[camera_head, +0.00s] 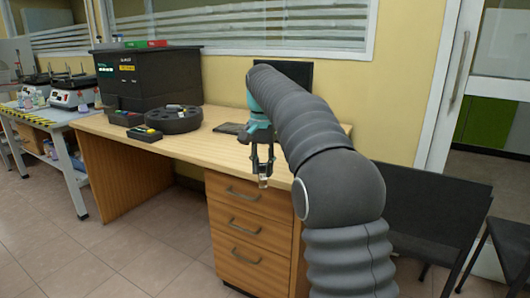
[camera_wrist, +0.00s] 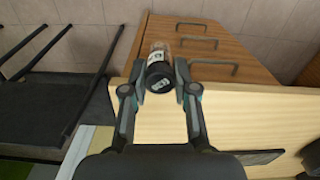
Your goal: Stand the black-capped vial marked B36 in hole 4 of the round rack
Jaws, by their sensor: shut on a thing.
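My gripper (camera_head: 263,163) is shut on a small vial (camera_head: 263,183) and holds it just off the front edge of the wooden desk. In the wrist view my gripper (camera_wrist: 160,72) has its fingers on either side of the vial's black cap (camera_wrist: 161,77). The clear vial body (camera_wrist: 158,49) with a white label points away from the camera. The label on the vial and the mark on the cap are too small to read. The round rack (camera_head: 173,119) is a dark disc on the desk, left of my gripper; its hole numbers cannot be read.
A large black analyser (camera_head: 150,82) stands behind the rack on the desk (camera_head: 213,145). A small tray with coloured items (camera_head: 145,133) lies in front of the rack. A dark flat pad (camera_head: 229,128) lies between rack and gripper. Drawers (camera_head: 246,225) are below; chairs (camera_head: 435,215) stand right.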

